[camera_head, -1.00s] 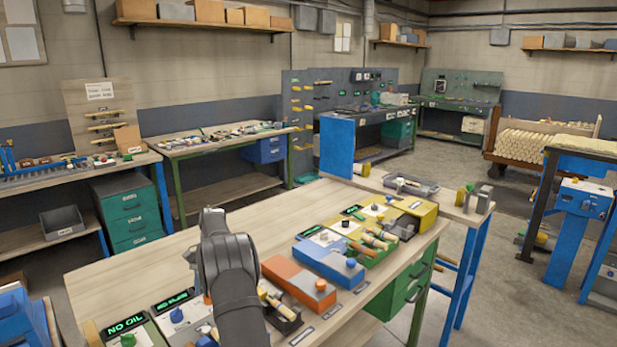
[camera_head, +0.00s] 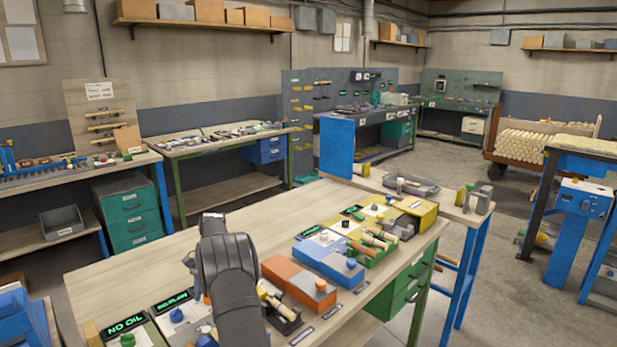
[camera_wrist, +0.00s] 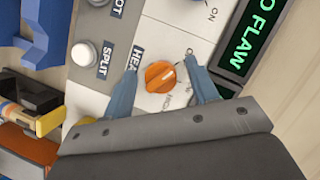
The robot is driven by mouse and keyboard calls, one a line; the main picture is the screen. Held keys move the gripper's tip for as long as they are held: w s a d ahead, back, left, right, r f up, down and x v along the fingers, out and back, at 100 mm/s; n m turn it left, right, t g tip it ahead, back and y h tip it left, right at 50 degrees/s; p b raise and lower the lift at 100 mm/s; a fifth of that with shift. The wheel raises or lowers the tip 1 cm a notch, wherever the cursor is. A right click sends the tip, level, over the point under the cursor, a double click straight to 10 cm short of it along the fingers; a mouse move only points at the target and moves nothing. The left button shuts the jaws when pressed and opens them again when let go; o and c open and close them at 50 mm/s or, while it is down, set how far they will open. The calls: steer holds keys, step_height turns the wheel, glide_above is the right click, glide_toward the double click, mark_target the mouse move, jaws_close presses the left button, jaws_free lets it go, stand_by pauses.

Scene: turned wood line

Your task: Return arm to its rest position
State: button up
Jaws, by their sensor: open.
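My arm (camera_head: 232,275) is dark grey and rises over the near left part of the wooden workbench (camera_head: 135,262). In the wrist view my gripper (camera_wrist: 162,82) is open, with its two blue-grey fingers spread apart and nothing held. An orange knob (camera_wrist: 160,77) on a white panel shows between the fingers; I cannot tell whether they touch it.
A green "NO OIL" display (camera_head: 125,326) lies at the bench's near left. An orange box (camera_head: 298,283) and a blue box (camera_head: 328,262) stand right of my arm. In the wrist view a white button (camera_wrist: 84,54) and a "NO FLAW" display (camera_wrist: 252,38) flank the knob.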

steer(key=m+y, duration=0.1)
steer(key=m, duration=0.2)
steer(key=m+t+y, duration=0.1)
steer(key=m, duration=0.2)
steer(key=shift+d+r, duration=0.15)
steer(key=m+t, duration=0.1)
steer(key=m, duration=0.2)
steer(key=m+t+y, duration=0.1)
steer(key=m, duration=0.1)
steer(key=shift+m, duration=0.4)
steer(key=m+t, duration=0.1)
steer(key=m, duration=0.2)
steer(key=m+t, duration=0.1)
steer(key=m, duration=0.2)
steer(key=shift+s+y, duration=0.15)
steer(key=shift+y, duration=0.25)
steer(key=shift+m+t+h, duration=0.25)
steer(key=shift+m+t, duration=0.35)
steer(key=shift+m, duration=0.8)
steer(key=shift+m+t+h, duration=0.25)
steer(key=shift+m+t, duration=0.35)
steer(key=shift+m, duration=0.8)
